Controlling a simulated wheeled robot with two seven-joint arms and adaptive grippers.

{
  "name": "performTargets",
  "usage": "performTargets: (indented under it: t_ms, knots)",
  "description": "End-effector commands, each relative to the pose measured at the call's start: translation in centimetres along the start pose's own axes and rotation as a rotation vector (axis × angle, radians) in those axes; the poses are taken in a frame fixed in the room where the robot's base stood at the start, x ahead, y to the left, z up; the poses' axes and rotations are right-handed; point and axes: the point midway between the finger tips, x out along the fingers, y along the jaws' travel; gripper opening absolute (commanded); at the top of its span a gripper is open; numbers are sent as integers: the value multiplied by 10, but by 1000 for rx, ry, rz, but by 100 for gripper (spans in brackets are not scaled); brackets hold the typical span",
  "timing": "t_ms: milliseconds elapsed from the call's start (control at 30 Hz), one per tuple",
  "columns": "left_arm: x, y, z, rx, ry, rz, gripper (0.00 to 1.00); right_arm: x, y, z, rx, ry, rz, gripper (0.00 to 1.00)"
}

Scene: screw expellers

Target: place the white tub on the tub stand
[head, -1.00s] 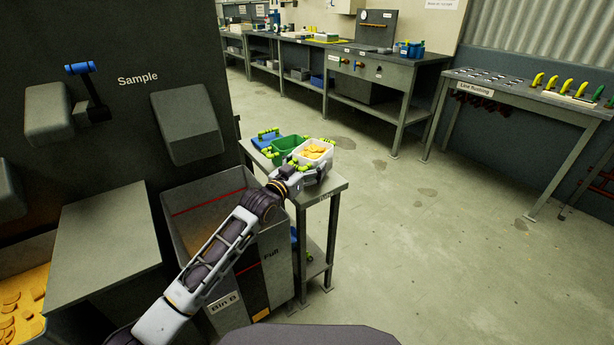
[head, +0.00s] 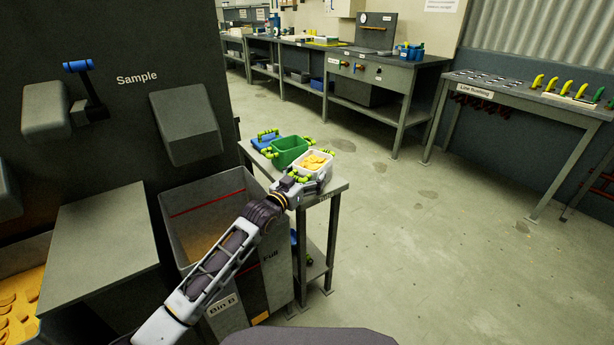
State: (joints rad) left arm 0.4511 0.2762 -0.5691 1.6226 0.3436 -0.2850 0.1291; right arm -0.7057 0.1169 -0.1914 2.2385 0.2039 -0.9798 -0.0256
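The white tub (head: 325,175) holds yellow pieces and has lime-green handles. It is upright at the near right part of the tub stand (head: 337,187), a small grey table, and looks to be at or just above its top. My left gripper (head: 299,181) is at the tub's near-left side, shut on its handle as far as I can see; the fingertips are small and partly hidden. My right gripper is out of view.
A green tub (head: 289,153) stands right beside the white tub, with a blue tub (head: 265,141) behind it. Bin B (head: 222,305) and the Sample machine (head: 137,110) are left of the stand. The floor (head: 430,250) to the right is clear.

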Motion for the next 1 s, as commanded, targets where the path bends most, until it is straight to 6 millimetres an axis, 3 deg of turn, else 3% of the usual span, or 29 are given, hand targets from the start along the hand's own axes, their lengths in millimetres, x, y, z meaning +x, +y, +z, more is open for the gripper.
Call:
performTargets:
  t_ms: [133,633,1000]
  knots:
    - [0,0,0,0,0,0,100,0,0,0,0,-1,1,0]
    - [-1,0,-3,0,0,0,100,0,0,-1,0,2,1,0]
    - [-24,0,-2,-1,-1,0,100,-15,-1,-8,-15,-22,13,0]
